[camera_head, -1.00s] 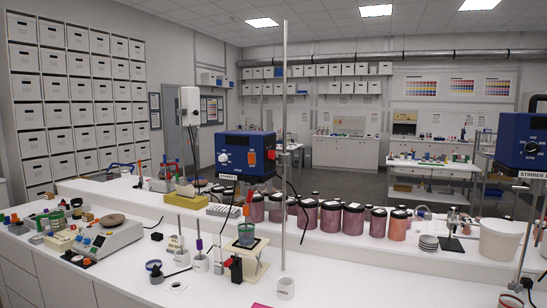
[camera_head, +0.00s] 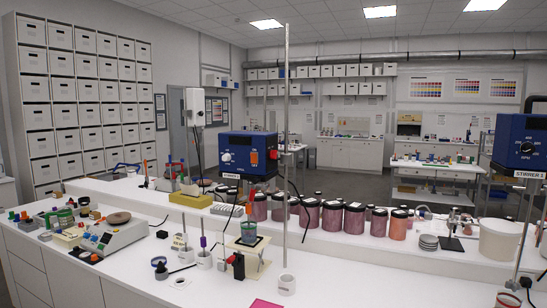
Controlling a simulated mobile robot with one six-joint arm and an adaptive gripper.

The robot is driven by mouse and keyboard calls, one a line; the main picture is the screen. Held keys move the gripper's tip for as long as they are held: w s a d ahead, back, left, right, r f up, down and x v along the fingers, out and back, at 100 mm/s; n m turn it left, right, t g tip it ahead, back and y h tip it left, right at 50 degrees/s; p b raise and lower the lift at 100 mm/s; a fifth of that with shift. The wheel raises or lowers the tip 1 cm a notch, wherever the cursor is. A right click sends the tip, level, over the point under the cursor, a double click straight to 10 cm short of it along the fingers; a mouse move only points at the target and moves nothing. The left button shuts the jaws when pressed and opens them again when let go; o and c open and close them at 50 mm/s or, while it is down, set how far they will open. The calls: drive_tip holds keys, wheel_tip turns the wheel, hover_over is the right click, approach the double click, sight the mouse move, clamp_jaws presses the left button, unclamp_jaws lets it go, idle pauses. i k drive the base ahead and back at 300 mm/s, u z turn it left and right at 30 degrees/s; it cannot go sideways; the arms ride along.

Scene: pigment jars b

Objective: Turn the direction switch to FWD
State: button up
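A blue stirrer box (camera_head: 245,147) is clamped to a tall metal rod (camera_head: 286,150) near the middle of the view. Its front has a white knob (camera_head: 227,157), a small orange part (camera_head: 254,157) and markings too small to read. A red part (camera_head: 271,156) sits at its right side. A second blue stirrer box (camera_head: 518,145) with a dark knob (camera_head: 526,148) stands at the right edge, partly cut off. I cannot tell which control is the direction switch, or its setting. My gripper is not in view.
A row of dark-lidded pigment jars (camera_head: 331,217) stands on the raised shelf behind the rod. A balance (camera_head: 112,234) and small items crowd the left bench. The front right of the white bench (camera_head: 380,285) is clear.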

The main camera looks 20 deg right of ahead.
sight(272, 153)
drive_tip(key=u, duration=0.15)
drive_tip(key=k, duration=0.85)
drive_tip(key=z, duration=0.55)
drive_tip(key=i, duration=1)
